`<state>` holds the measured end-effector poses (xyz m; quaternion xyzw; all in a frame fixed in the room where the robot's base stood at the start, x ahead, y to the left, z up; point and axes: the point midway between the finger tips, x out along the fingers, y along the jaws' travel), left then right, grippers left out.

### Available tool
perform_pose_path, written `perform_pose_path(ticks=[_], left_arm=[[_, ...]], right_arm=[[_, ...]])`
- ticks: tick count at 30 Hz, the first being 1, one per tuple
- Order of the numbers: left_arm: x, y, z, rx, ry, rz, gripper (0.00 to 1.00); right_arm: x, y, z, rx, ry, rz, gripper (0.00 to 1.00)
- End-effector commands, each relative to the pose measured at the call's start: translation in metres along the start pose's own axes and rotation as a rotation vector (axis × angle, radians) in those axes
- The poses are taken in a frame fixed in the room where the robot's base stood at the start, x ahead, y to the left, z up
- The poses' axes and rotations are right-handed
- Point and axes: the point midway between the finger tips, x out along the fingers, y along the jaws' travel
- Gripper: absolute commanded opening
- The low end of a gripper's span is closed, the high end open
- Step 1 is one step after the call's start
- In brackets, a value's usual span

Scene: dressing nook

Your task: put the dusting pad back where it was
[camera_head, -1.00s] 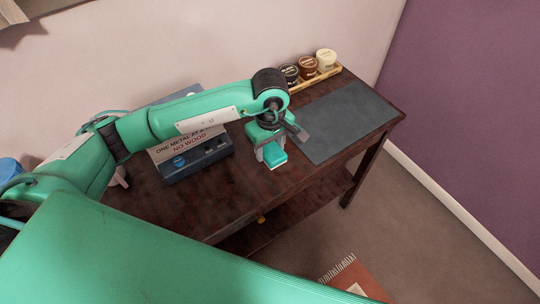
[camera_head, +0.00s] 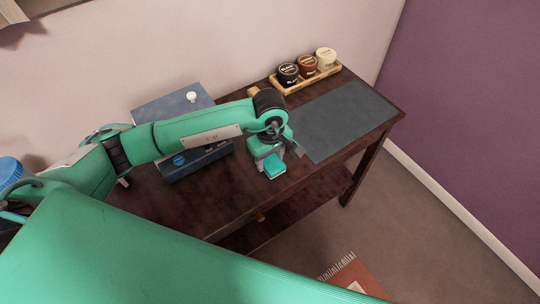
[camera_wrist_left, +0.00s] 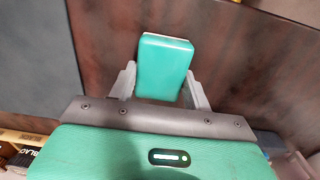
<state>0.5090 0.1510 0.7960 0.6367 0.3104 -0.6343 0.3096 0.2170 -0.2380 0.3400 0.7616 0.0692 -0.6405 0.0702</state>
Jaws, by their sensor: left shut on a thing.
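The dusting pad (camera_head: 274,166) is a small teal block with a pale edge. My left gripper (camera_head: 269,158) is shut on it above the dark wooden table (camera_head: 215,205), near the table's front edge. In the left wrist view the pad (camera_wrist_left: 163,68) sits between the two grey fingers of my left gripper (camera_wrist_left: 160,85), with dark wood below it. I cannot tell how far the pad is from the wood. My right gripper is out of view.
A grey mat (camera_head: 345,120) covers the table's right part. A wooden tray (camera_head: 306,80) with three lidded jars stands at the back. A blue-grey box (camera_head: 172,104) stands left, partly behind my arm. A lower shelf (camera_head: 290,208) shows below.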

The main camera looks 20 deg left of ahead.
Motion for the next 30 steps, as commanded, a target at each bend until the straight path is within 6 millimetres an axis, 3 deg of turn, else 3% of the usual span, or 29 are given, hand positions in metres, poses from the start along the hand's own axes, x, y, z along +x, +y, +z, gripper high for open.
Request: perform_pose_path(ticks=[7,8,11,23,26,30], left_arm=[[0.002,0.0,0.0,0.0,0.0,0.0,0.25],[0.002,0.0,0.0,0.0,0.0,0.0,0.53],[0.002,0.0,0.0,0.0,0.0,0.0,0.71],[-0.001,0.0,0.0,0.0,0.0,0.0,0.71],[-0.004,0.0,0.0,0.0,-0.001,-0.001,0.71],[-0.034,0.001,-0.001,0.002,0.002,0.005,0.71]], right_arm=[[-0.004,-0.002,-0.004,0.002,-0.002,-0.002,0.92],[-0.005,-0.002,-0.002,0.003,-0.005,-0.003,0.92],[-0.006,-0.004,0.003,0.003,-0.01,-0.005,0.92],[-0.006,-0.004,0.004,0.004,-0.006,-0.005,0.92],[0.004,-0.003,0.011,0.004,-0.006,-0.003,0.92],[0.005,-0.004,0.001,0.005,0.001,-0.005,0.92]])
